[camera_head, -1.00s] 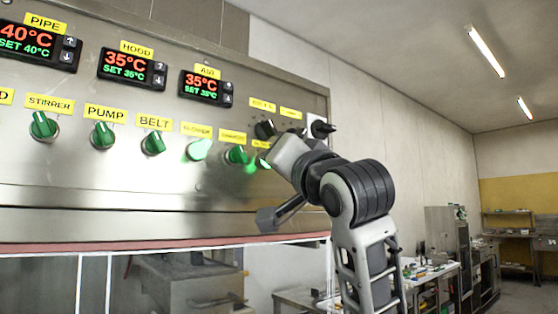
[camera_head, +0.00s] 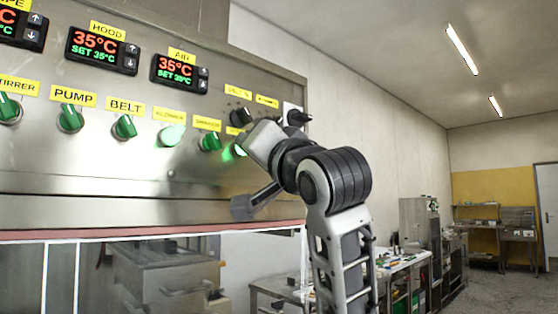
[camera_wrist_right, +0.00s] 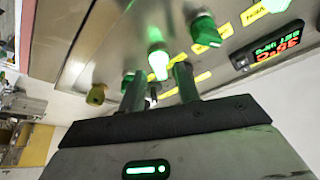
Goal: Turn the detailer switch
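The control panel (camera_head: 90,180) fills the left of the head view with a row of green knobs. The last knob (camera_head: 240,149) of the row glows green beside my right gripper (camera_head: 249,138), which partly covers it; its label is too small and covered to read. In the wrist view my right gripper (camera_wrist_right: 159,73) has its two fingers apart. A brightly lit green knob (camera_wrist_right: 158,62) shows just at the fingertips, between them; I cannot tell whether they touch it. My left gripper is in neither view.
A lit knob (camera_head: 171,135) and a dark green knob (camera_head: 210,142) stand to the left in the same row. A black knob (camera_head: 239,117) sits just above my right gripper. Another black knob (camera_head: 298,118) is at the panel's right edge. A bench (camera_head: 400,262) stands at right.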

